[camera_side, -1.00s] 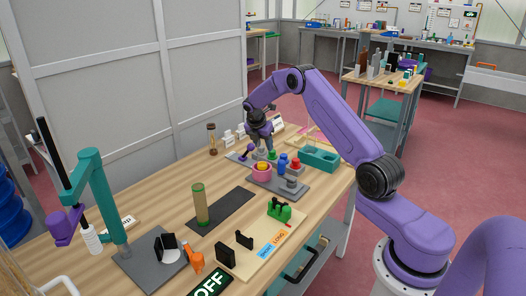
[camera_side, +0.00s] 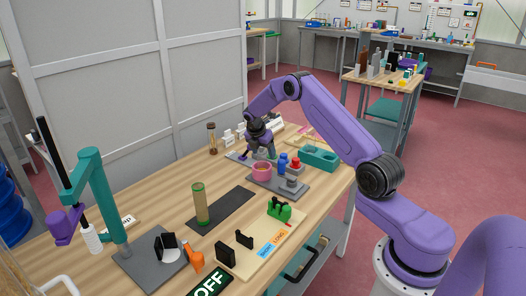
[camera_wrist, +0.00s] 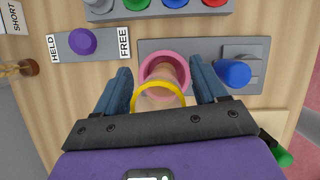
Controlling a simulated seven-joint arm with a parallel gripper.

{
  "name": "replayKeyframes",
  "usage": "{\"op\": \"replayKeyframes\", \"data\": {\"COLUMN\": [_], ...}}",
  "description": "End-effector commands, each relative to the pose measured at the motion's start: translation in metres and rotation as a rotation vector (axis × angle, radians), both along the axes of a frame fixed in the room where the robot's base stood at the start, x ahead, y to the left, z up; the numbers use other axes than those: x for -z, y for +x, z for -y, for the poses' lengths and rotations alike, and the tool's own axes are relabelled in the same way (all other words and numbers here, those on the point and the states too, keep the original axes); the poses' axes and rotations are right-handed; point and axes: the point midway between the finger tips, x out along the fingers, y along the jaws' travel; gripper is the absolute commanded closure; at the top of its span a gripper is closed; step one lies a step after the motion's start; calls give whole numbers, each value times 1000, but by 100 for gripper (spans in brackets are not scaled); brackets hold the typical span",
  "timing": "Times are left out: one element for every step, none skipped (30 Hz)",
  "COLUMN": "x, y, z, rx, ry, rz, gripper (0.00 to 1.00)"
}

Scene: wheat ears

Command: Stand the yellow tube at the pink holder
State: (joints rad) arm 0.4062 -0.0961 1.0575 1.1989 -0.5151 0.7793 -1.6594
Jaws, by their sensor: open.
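The pink holder (camera_wrist: 163,66) is a round cup on a grey plate, seen from above in the wrist view. It also shows in the side view (camera_side: 262,173). The yellow tube shows in the wrist view as a yellow rim (camera_wrist: 158,84) that overlaps the near part of the holder. Its lower end is hidden, and I cannot tell how deep it sits. My gripper (camera_wrist: 162,84) is open, with one finger on each side of the yellow rim. In the side view my gripper (camera_side: 262,152) is just above and behind the pink holder.
A blue knob (camera_wrist: 233,73) stands right of the holder. A purple knob (camera_wrist: 82,41) sits on a HELD/FREE plate to the left. A row of coloured knobs lies beyond. An olive tube (camera_side: 201,206) stands on a dark mat. A teal tray (camera_side: 319,160) is to the right.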

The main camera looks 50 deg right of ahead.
Motion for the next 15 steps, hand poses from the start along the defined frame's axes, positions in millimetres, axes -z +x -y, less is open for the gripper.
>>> {"op": "replayKeyframes", "data": {"x": [-1,-2,-5,-7,-10,-14,-19,-24,-30,-36,-42,-50,-56,-61,-68], "y": [0,0,0,0,0,0,0,0,0,-1,-1,-1,-2,-2,-3], "z": [0,0,0,-1,-3,-5,-6,-8,-11,-14,-16,-19,-21,-24,-27], "rx": [0,0,0,0,-1,-1,-2,-3,-3,-3,-2,-2,-2,-2,-2], "ry": [0,0,-1,-1,-1,-1,-1,-2,-2,-2,-2,-1,-2,-1,-2], "rz": [0,1,1,1,1,1,2,2,3,3,3,3,4,3,4], "gripper": [29,29,29,29,29,29,29,29,29,29,29,29,29,29,29]}}
